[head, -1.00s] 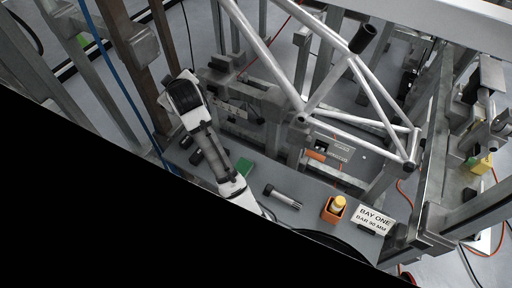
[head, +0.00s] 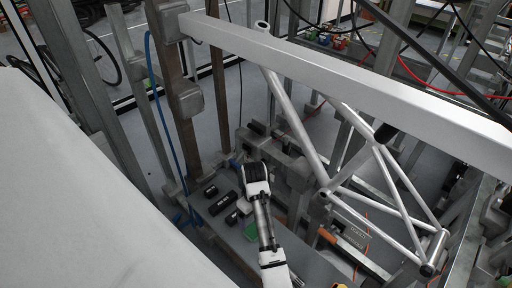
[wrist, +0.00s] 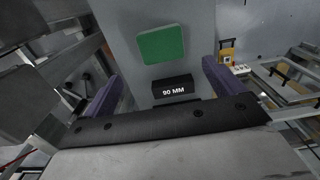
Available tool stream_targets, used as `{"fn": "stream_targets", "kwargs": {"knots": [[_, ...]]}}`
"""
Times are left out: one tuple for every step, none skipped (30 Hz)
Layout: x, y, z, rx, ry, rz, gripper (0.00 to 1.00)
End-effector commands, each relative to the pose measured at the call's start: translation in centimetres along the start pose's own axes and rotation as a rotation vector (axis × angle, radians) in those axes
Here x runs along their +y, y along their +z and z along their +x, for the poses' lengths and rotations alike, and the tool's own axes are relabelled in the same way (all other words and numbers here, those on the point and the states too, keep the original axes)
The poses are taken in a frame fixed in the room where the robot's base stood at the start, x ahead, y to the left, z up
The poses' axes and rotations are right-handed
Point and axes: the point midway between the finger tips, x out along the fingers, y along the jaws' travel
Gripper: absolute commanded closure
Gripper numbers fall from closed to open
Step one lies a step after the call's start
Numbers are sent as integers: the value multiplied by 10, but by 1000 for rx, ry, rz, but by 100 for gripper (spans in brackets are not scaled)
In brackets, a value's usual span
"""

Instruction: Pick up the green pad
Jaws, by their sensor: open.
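The green pad (wrist: 162,45) lies flat on a grey bench surface (wrist: 120,30), a rounded square in plain sight in the wrist view. In the head view the green pad (head: 250,232) is partly hidden behind my arm. My gripper (wrist: 163,70) is open and empty; its two purple fingers stand wide apart on the left and right. The pad appears ahead of the gap between them, apart from both fingers. The gripper's fingers cannot be made out in the head view.
A black block marked 90 MM (wrist: 173,86) lies close to the pad. Several black blocks (head: 220,205) lie left of my arm in the head view. A white tube frame (head: 375,180) and a long pale beam (head: 350,72) stand over the bench.

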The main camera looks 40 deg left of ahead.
Motion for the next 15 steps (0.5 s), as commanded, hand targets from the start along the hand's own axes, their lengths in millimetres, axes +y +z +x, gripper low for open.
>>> {"fn": "stream_targets", "kwargs": {"knots": [[-1, 1, 7, -3, -2, 0, 6], [-1, 1, 12, -3, -2, 0, 6], [0, 1, 19, -2, -1, 1, 6], [0, 1, 24, -3, -1, 1, 6], [0, 1, 27, -1, 0, 1, 6], [0, 1, 31, -1, 1, 1, 6], [0, 1, 34, -1, 1, 1, 6], [0, 0, 36, 0, 2, 1, 6], [0, 0, 38, 0, 2, 1, 6], [0, 1, 39, 0, 2, 1, 6], [0, 1, 40, 0, 2, 1, 6], [-1, 2, 43, 0, 1, 1, 6], [-2, 3, 47, 0, 0, 1, 6], [-3, 4, 51, -2, -1, 1, 6], [-4, 6, 56, -1, -1, 1, 6]]}}
